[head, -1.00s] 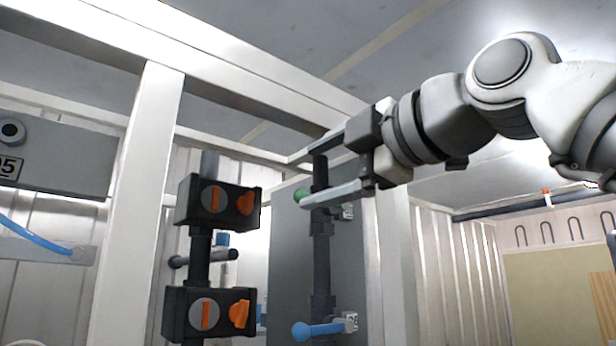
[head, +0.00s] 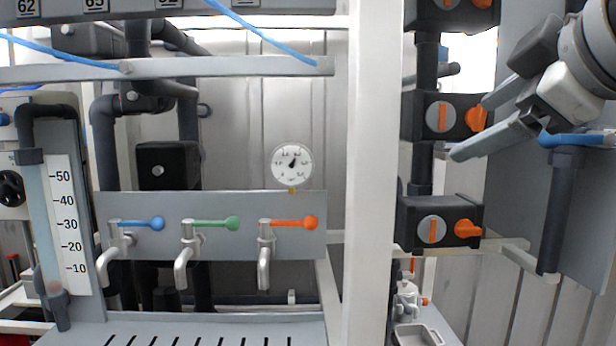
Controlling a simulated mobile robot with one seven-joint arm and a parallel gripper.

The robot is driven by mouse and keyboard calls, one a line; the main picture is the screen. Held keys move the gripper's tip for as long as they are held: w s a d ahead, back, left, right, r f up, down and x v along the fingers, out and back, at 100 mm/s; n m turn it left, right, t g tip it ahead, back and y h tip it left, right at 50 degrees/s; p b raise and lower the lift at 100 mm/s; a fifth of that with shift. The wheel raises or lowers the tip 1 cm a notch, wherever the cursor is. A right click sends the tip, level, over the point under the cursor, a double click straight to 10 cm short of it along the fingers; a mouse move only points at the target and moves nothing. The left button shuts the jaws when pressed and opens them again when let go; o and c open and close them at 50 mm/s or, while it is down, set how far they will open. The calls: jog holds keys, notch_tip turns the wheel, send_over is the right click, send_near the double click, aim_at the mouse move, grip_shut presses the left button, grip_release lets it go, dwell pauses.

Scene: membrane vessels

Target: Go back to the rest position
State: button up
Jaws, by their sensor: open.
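My gripper (head: 467,125) is at the right of the head view, with its two grey fingers spread apart and pointing left. A blue-handled valve (head: 580,138) on a dark vertical pipe is just below and right of my gripper. The rest of my arm is cut off by the right edge.
A white post (head: 370,180) stands left of the valve boxes. Left of it, a grey panel (head: 240,245) carries blue, green and red-orange levered taps, with a round gauge (head: 292,164) above. A scaled flow tube (head: 65,225) is at far left. A lower valve box (head: 440,222) sits below my gripper.

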jog(key=s+a+f+m+g, duration=0.1)
jog(key=s+f+m+g, duration=0.1)
jog(key=f, duration=0.9)
jog(key=s+a+f+m+g, duration=0.2)
jog(key=f+m, duration=0.3)
jog(key=f, duration=0.7)
jog(key=s+a+f+m+g+h, duration=0.1)
jog(key=f+m+g, duration=0.3)
jog(key=f, duration=0.8)
jog(key=shift+s+a+f, duration=0.15)
jog(key=shift+s+a, duration=0.3)
jog(key=shift+s, duration=0.4)
